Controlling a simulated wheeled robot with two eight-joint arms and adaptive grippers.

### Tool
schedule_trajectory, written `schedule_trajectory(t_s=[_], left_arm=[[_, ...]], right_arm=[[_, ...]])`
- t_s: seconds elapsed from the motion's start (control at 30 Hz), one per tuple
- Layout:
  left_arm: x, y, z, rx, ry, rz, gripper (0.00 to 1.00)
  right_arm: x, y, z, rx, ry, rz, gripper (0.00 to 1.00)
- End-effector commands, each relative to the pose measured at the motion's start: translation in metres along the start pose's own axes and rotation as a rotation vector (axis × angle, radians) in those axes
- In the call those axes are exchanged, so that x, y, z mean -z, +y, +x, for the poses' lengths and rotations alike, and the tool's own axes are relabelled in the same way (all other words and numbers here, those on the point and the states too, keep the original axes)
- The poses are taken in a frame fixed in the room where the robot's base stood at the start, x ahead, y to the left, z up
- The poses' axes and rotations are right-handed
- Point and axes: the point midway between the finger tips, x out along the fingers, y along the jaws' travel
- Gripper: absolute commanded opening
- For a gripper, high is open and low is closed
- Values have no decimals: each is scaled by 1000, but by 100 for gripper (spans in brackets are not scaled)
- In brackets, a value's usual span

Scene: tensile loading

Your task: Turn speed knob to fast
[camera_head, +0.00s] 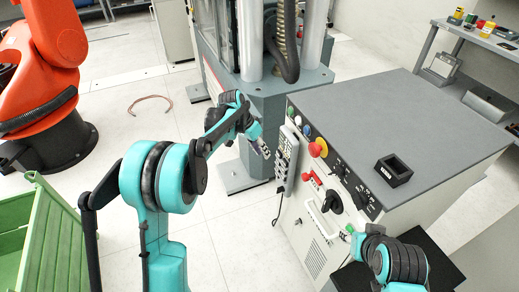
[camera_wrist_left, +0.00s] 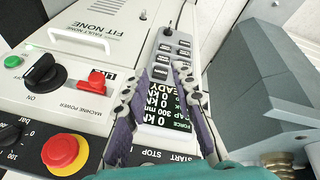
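The grey-topped control cabinet (camera_head: 400,115) has a front panel with small black knobs (camera_head: 340,169) right of a red emergency button on yellow (camera_head: 318,148). I cannot read which is the speed knob. A large black rotary switch (camera_head: 332,201) sits lower; it also shows in the left wrist view (camera_wrist_left: 46,74). My left gripper (camera_head: 264,149) is just left of the cabinet, by the handheld controller (camera_head: 287,154). In the left wrist view its fingers (camera_wrist_left: 160,72) are apart, with the controller's display (camera_wrist_left: 165,103) behind them and nothing held. My right arm is at lower right; its fingertips are not visible.
A black open box (camera_head: 394,171) stands on the cabinet top. A red switch (camera_head: 312,177) and a white handle (camera_head: 322,222) are on the front. The testing machine (camera_head: 275,95) is behind, an orange robot (camera_head: 45,60) and green crate (camera_head: 45,235) at left.

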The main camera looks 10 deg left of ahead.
Motion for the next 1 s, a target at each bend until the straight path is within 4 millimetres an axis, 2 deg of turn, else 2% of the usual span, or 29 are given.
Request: schedule_trajectory(t_s=[0.1,0.27,0.57,0.67,0.77,0.87,1.0], left_arm=[[-5,6,-13,19,6,-17,26],[-8,10,-21,32,12,-30,26],[-9,11,-22,34,13,-32,26],[-8,9,-16,35,13,-21,26],[-5,2,12,39,16,32,26],[-2,-8,60,48,22,128,26],[-4,-19,134,62,30,280,26]], right_arm=[[0,0,-1,0,0,0,40],[1,0,-1,0,0,0,40],[1,0,-1,0,0,0,40],[0,0,-1,0,0,0,40],[0,0,1,0,0,0,40],[-2,0,3,0,0,0,40],[-4,0,6,0,0,0,40]])
